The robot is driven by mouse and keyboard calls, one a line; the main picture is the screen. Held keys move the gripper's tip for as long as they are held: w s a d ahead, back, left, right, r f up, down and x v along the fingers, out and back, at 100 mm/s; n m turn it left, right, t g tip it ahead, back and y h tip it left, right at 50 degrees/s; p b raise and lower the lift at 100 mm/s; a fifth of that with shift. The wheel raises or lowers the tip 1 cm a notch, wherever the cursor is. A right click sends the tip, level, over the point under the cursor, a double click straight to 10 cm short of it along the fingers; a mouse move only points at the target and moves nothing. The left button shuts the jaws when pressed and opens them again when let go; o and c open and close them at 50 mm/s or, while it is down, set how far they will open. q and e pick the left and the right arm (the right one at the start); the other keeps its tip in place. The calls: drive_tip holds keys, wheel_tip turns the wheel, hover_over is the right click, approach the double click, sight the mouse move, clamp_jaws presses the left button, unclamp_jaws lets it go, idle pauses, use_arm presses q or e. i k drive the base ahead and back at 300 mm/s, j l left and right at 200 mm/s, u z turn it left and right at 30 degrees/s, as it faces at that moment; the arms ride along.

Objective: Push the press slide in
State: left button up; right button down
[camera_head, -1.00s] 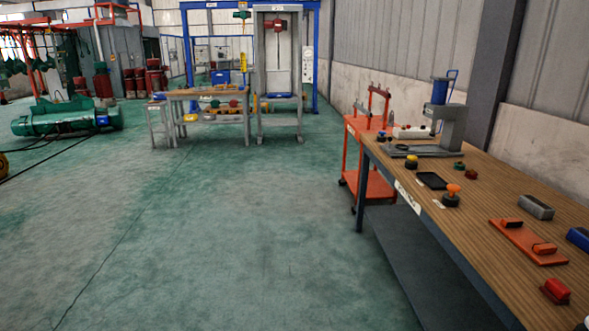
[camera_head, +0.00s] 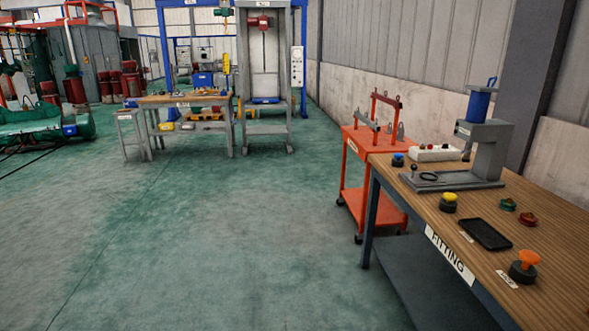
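A bench press with a grey C-shaped frame and a blue cylinder (camera_head: 477,105) on top stands at the far end of the wooden fitting bench (camera_head: 545,218). Its flat grey base plate (camera_head: 450,180) reaches out to the left over the bench top. A small dark knob (camera_head: 413,171) and a dark ring (camera_head: 429,176) are at the left part of this base. I cannot tell clearly how far the slide sits in or out. Neither of my grippers is in view.
A white control box (camera_head: 435,153), a blue-topped button (camera_head: 398,160), a yellow-topped button (camera_head: 449,203), a black tray (camera_head: 485,234) and an orange knob (camera_head: 528,262) are on the bench. An orange trolley (camera_head: 352,200) stands behind it. The green floor (camera_head: 240,250) to the left is clear.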

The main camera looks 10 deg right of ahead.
sight(418, 178)
drive_tip(key=i+j+z, duration=0.1)
drive_tip(key=i, duration=1.4)
